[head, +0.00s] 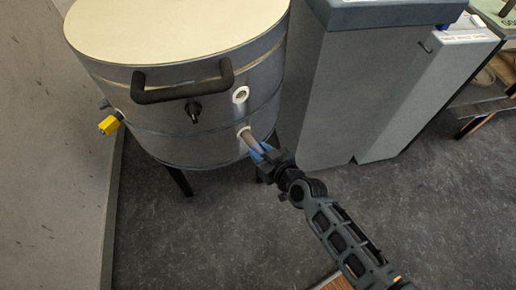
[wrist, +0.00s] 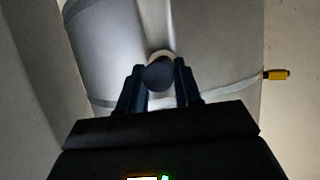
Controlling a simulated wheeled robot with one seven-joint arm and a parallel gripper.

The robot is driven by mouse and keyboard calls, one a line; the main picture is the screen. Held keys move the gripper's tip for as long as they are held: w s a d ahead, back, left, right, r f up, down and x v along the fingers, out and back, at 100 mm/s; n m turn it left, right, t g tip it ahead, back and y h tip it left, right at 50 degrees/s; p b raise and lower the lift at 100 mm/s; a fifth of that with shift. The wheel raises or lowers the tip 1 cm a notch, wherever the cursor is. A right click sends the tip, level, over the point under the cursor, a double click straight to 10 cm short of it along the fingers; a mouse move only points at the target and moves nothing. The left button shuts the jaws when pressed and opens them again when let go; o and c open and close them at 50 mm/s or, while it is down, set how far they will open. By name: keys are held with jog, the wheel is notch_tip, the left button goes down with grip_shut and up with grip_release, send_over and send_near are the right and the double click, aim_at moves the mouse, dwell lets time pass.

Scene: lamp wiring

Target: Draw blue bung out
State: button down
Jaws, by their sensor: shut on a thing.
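A blue bung (head: 257,149) with a pinkish-brown shank is at the lower pale-rimmed hole (head: 242,132) in the side of a grey round drum (head: 190,135). The shank spans between the hole's rim and the blue part; whether its tip is still inside the hole I cannot tell. My gripper (head: 265,157) is shut on the blue part, reaching in from the lower right. In the wrist view the bung's dark round end (wrist: 159,77) sits between my two fingers, with the pale rim behind it.
A second pale-rimmed hole (head: 240,95) is above, empty-looking. A black handle (head: 183,84) juts from the drum, and a yellow fitting (head: 109,124) sticks out at its left. Grey cabinets (head: 360,85) stand close on the right. The floor in front is clear.

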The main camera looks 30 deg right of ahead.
jog(key=shift+s+d+b, duration=0.15)
jog(key=shift+s+b, duration=0.15)
jog(key=shift+s, duration=1.1)
jog(key=shift+s+d+b, duration=0.1)
jog(key=shift+s+b, duration=0.15)
jog(key=shift+s, duration=1.1)
jog(key=shift+r, duration=0.1)
